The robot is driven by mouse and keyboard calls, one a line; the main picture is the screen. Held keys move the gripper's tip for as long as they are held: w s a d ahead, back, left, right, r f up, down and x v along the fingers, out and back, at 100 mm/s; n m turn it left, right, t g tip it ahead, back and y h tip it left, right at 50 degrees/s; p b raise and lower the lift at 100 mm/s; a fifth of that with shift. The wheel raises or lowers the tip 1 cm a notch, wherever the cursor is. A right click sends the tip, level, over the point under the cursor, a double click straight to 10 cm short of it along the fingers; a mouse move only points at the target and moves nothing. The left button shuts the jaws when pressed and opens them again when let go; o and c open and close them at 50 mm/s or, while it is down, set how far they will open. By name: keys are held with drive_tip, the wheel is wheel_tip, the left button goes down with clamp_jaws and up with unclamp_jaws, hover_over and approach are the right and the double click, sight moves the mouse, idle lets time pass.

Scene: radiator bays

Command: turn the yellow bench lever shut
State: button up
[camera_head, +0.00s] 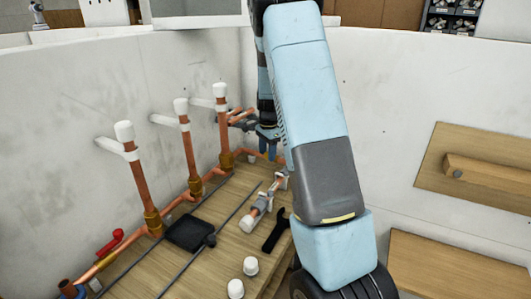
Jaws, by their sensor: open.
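I cannot clearly make out a yellow lever on the wooden bench (222,262). A short length of copper pipe with grey fittings (262,203) lies on the bench and has a white end cap. Three upright copper pipes with white caps, such as the nearest one (139,175), rise from brass fittings at the back. A red lever (110,243) sits on the lower pipe at the left. My gripper (268,146) is far back, by the rightmost upright pipe and above the bench. It is open, small in view and partly hidden by my arm, which also covers part of the bench.
A black mallet (190,232), a dark wrench (276,231) and two loose white caps (250,265) lie on the bench. Pale walls (90,95) enclose the bay. Wooden boards (470,168) are at the right.

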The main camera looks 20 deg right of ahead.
drive_tip(key=shift+r, duration=0.15)
drive_tip(key=shift+r, duration=0.3)
wheel_tip(320, 180, up, 13)
drive_tip(key=shift+s, duration=0.3)
drive_tip(key=shift+f, duration=0.1)
